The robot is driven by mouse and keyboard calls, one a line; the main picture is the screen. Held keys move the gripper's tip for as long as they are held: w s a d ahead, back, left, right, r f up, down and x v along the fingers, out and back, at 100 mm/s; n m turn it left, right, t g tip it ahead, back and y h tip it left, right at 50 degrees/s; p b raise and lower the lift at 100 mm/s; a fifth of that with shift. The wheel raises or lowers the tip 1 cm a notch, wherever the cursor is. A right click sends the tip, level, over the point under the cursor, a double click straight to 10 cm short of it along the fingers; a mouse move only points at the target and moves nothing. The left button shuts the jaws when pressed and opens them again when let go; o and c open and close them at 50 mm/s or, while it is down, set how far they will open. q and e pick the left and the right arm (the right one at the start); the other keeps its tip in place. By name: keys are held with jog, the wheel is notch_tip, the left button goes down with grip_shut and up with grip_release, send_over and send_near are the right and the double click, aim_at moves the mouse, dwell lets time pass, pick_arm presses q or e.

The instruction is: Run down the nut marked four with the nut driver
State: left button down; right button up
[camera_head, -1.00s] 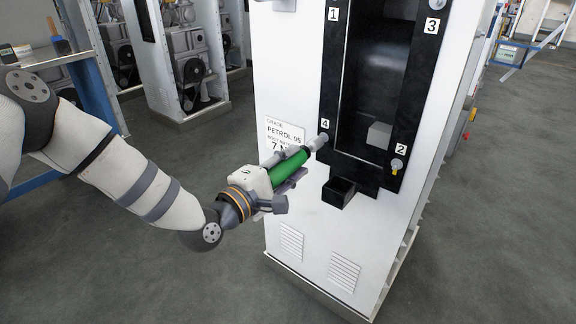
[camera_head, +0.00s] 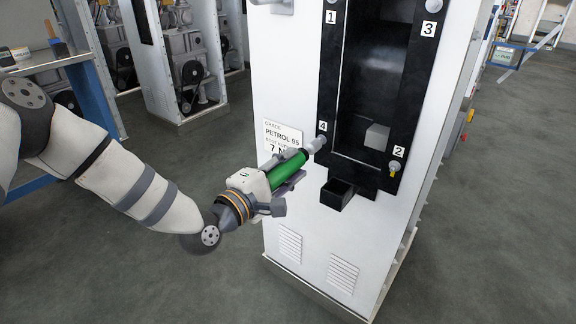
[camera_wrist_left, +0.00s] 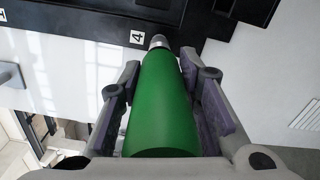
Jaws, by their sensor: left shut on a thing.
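My left gripper (camera_head: 284,172) is shut on the green nut driver (camera_head: 288,167), whose grey metal tip points up and right at the dispenser's black frame (camera_head: 331,95). The tip is at the frame's lower left corner, beside the label 4 (camera_head: 323,127). The nut marked four is hidden behind the tip, and I cannot tell whether the tip is seated on it. In the left wrist view the green nut driver (camera_wrist_left: 163,105) lies between both fingers, its tip by the label 4 (camera_wrist_left: 137,37). My right gripper is not in view.
A small black box (camera_head: 337,194) juts out below the frame. The white dispenser cabinet (camera_head: 300,225) carries a petrol sign (camera_head: 285,140). A blue-legged bench (camera_head: 92,90) stands at left. Floor in front is clear.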

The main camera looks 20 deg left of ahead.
aim_at(276, 176)
pick_arm(q)
jog(key=shift+b+x, duration=0.4)
jog(key=shift+x, duration=0.4)
dwell(0.5)
jog(key=shift+w+r, duration=0.15)
jog(key=shift+w, duration=0.15)
dwell(1.0)
jog(key=shift+s, duration=0.1)
jog(key=shift+s+a+p, duration=0.15)
jog(key=shift+s+p, duration=0.15)
jog(key=shift+s, duration=0.2)
jog(key=shift+p+v, duration=1)
jog(key=shift+v, duration=1.25)
jog(key=shift+s, duration=0.15)
